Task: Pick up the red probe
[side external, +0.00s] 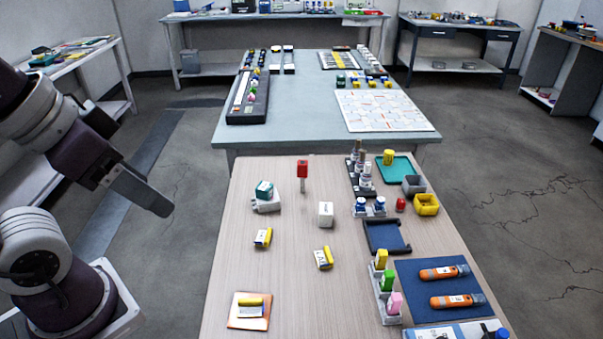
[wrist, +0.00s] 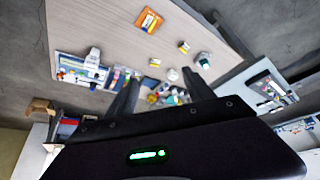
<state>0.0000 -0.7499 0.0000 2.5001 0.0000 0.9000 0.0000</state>
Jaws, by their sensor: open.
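The red probe (side external: 302,170) stands upright on the near wooden table, with a red block top and a pale, thin lower part. It is toward the far edge, left of the bottle rack. I cannot make it out in the wrist view. My gripper (side external: 163,207) is in the air left of the table, well apart from the probe. In the wrist view my gripper (wrist: 160,82) has its two dark fingers spread apart, with nothing held between them.
A white device with a green top (side external: 265,193) stands left of the probe; a white block (side external: 326,214) stands nearer the camera. The bottle rack (side external: 361,178) is to the right. Yellow-and-white pieces (side external: 263,238) lie nearer.

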